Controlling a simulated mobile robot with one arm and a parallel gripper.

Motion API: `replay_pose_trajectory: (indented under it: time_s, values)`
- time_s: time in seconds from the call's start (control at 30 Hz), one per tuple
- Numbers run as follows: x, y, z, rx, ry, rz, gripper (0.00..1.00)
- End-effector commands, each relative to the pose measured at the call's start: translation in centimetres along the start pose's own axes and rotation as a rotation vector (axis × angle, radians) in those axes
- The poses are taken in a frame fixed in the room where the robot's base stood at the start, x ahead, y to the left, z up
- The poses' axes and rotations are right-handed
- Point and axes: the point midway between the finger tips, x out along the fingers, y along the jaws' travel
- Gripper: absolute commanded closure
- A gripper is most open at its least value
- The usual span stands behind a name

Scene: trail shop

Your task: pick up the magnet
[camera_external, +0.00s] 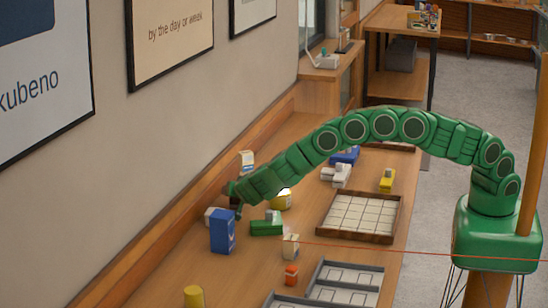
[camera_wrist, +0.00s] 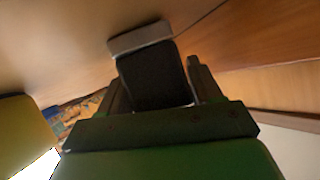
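A dark block with a light grey cap (camera_wrist: 152,75) lies between the fingers of my gripper (camera_wrist: 160,88) in the wrist view; it may be the magnet, but I cannot be sure. The fingers are spread on either side of it. A narrow gap seems to show at the right finger, and contact on the left is unclear, so I cannot tell whether they grip it. In the external view my gripper (camera_external: 236,206) points down over the counter near the wall, behind a blue box (camera_external: 222,231). The block is not clear there.
On the counter (camera_external: 140,277), a green block (camera_external: 266,228), a cream carton (camera_external: 291,246), an orange item (camera_external: 291,274) and a yellow cylinder (camera_external: 194,297) stand nearby. A wooden compartment tray (camera_external: 348,238) lies to the right. A yellow surface (camera_wrist: 20,130) edges the wrist view.

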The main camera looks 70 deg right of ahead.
Motion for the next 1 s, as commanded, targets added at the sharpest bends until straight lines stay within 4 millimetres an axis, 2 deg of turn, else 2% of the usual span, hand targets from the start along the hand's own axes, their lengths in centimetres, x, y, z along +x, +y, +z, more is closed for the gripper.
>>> replay_pose_trajectory:
  time_s: [0.03,0.2,0.23,0.67,1.0]
  values:
    - [0.0,0.0,0.0,0.000,0.000,0.000,0.54]
    - [0.0,0.0,0.0,0.000,0.000,0.000,0.80]
    - [0.0,0.0,0.0,0.000,0.000,0.000,0.82]
    - [-0.4,-0.2,-0.7,0.001,-0.001,-0.001,0.82]
    - [-2.5,-1.5,-4.9,0.004,0.000,-0.003,0.82]
